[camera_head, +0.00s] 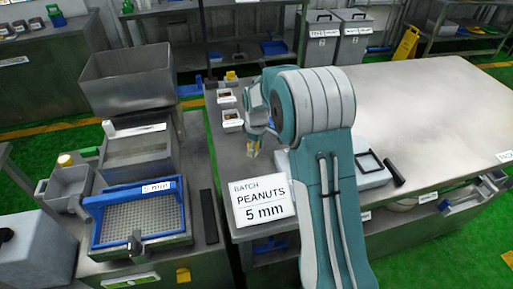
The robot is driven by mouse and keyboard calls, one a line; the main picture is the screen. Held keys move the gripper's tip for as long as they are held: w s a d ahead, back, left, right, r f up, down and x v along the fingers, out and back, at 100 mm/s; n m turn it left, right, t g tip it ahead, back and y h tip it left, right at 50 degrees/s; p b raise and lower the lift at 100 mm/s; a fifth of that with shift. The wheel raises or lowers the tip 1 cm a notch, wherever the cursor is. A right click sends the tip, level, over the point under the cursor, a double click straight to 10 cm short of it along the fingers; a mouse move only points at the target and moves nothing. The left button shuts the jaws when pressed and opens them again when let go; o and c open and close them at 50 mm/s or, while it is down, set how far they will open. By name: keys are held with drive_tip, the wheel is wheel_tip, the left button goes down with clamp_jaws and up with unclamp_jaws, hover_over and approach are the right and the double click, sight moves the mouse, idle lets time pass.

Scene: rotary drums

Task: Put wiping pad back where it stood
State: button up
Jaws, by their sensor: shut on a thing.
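My gripper (254,146) hangs over the left part of the steel table, behind the batch sign, pointing down. It is small and partly hidden by my teal arm. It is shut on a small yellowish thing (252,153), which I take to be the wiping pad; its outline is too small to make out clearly. I cannot tell whether it touches the table.
A "PEANUTS 5 mm" sign (262,201) stands near the table's front left. Small labelled trays (232,121) sit along the left edge. A pale device with a black frame (367,163) is right of my arm. The steel table (430,110) is clear at right. A blue-framed sieve (139,216) is on the left bench.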

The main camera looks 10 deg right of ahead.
drive_tip(key=o, duration=1.1)
wheel_tip(320, 180, up, 12)
drive_tip(key=shift+r, duration=0.1)
drive_tip(key=s+r+m+t, duration=0.25)
drive_tip(key=s+r, duration=0.35)
drive_tip(key=s, duration=0.5)
drive_tip(key=s+r+m+t, duration=0.2)
drive_tip(key=s+r+m, duration=0.3)
drive_tip(key=s, duration=0.7)
drive_tip(key=s+f+m+t, duration=0.1)
drive_tip(key=s, duration=0.7)
drive_tip(key=shift+s+a+f, duration=0.25)
drive_tip(key=shift+s+f, duration=0.1)
drive_tip(key=shift+f, duration=0.05)
drive_tip(key=shift+m, duration=0.25)
